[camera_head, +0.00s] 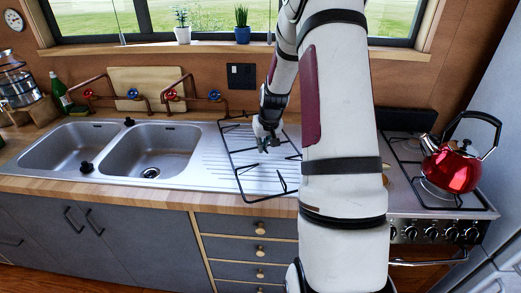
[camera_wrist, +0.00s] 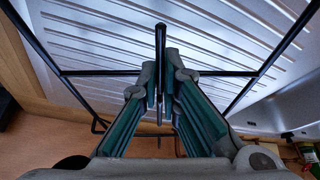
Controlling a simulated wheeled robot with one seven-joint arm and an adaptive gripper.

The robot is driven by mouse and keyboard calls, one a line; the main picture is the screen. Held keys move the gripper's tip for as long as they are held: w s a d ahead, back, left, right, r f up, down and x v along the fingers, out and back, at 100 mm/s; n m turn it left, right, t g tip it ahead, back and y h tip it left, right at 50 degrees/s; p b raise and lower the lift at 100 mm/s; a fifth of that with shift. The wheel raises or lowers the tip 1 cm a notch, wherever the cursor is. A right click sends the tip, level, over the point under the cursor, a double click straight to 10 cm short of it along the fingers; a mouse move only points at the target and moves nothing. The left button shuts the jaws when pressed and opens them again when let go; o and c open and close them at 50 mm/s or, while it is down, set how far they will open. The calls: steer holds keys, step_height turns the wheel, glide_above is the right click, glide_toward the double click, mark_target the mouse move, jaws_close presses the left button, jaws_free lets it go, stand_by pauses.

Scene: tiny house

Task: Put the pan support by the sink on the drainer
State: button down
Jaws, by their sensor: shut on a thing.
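The pan support (camera_head: 231,160) is a black wire frame over the ribbed metal drainer (camera_head: 211,162), right of the sink bowls. My gripper (camera_head: 266,141) is shut on one of its bars, and my arm hides its right part. In the wrist view, my gripper (camera_wrist: 160,98) has its green-padded fingers around a dark upright bar of the pan support (camera_wrist: 100,73). The ribbed drainer (camera_wrist: 235,45) lies behind the frame. I cannot tell whether the frame touches the drainer or hangs just above it.
Two sink bowls (camera_head: 155,153) lie to the left, with copper taps (camera_head: 175,94) behind. A red kettle (camera_head: 452,168) stands on the stove (camera_head: 415,197) at right. Potted plants (camera_head: 242,27) stand on the window sill. The wooden counter edge (camera_head: 150,192) runs along the front.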

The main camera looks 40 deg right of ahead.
steer(key=shift+w+d, duration=0.25)
steer(key=shift+w, duration=0.2)
steer(key=shift+w+d, duration=0.2)
steer(key=shift+w, duration=0.25)
steer(key=shift+f+p, duration=0.3)
steer(key=shift+f, duration=1.45)
steer(key=c, duration=1.8)
jaws_free()
steer(key=shift+f, duration=0.2)
steer(key=shift+r, duration=0.15)
